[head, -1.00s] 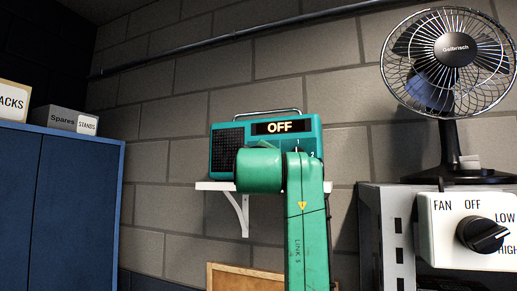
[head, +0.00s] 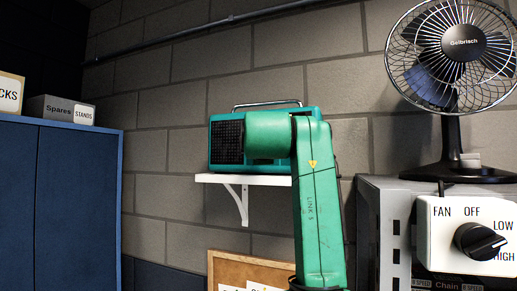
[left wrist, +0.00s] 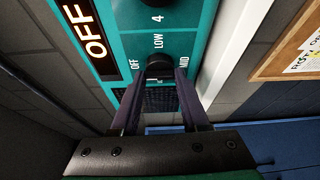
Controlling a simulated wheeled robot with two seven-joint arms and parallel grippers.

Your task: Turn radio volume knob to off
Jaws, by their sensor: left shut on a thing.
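The teal radio (head: 225,147) stands on a white wall shelf (head: 215,178). My green left arm covers its right part and display in the head view, and hides my left gripper there. In the left wrist view the radio's display (left wrist: 90,35) reads OFF, and a dark knob (left wrist: 159,61) sits among the labels OFF, LOW and MID. My left gripper (left wrist: 160,76) has its two fingers closed on either side of this knob. Which way the knob points is not clear. My right gripper is not in view.
A desk fan (head: 450,60) stands on a grey cabinet at right, with a white FAN control box (head: 435,235) in front. A blue cabinet (head: 60,190) is at left. A wood-framed board (head: 225,265) hangs below the shelf.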

